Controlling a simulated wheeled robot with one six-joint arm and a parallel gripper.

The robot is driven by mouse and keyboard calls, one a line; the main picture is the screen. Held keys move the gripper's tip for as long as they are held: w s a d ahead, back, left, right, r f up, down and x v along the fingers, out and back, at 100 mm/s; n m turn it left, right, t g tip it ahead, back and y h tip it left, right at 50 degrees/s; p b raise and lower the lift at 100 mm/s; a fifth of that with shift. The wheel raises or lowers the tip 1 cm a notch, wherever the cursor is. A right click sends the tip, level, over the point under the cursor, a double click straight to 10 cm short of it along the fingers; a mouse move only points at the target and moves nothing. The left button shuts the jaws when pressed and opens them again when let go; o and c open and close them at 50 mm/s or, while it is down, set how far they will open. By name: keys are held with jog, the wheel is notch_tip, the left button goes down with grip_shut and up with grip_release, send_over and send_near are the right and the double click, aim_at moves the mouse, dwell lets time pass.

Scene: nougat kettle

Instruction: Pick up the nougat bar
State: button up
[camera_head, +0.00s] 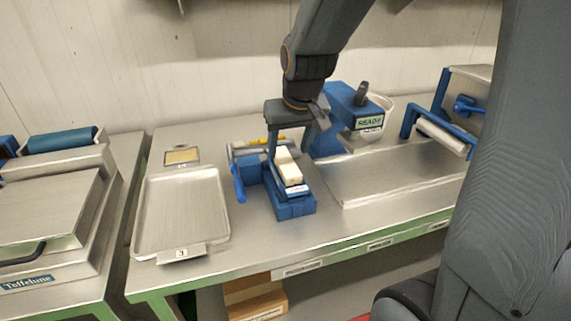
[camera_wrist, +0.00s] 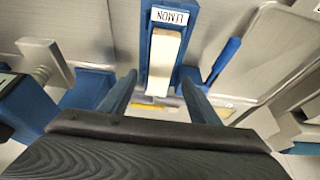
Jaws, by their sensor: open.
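The nougat bar (camera_head: 288,168) is a cream block lying lengthwise in a blue holder (camera_head: 293,209) on the steel table. My gripper (camera_head: 291,157) is open over the bar's back end. In the wrist view its two fingers (camera_wrist: 160,79) show on either side of the bar's near end, with a gap on each side. I cannot tell whether the fingertips are down at the bar's height.
A blue lever (camera_head: 238,184) stands left of the holder. A steel tray (camera_head: 180,209) lies further left. A blue machine with a READY sign (camera_head: 370,122) stands behind right. A flat steel plate (camera_head: 395,173) lies to the right.

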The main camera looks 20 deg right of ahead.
aim_at(285, 161)
jog(key=shift+p+x, duration=0.7)
jog(key=shift+x, duration=1.8)
jog(key=shift+c, duration=0.4)
jog(key=c, duration=1.1)
jog(key=shift+c, duration=0.3)
jog(key=shift+r, duration=0.1)
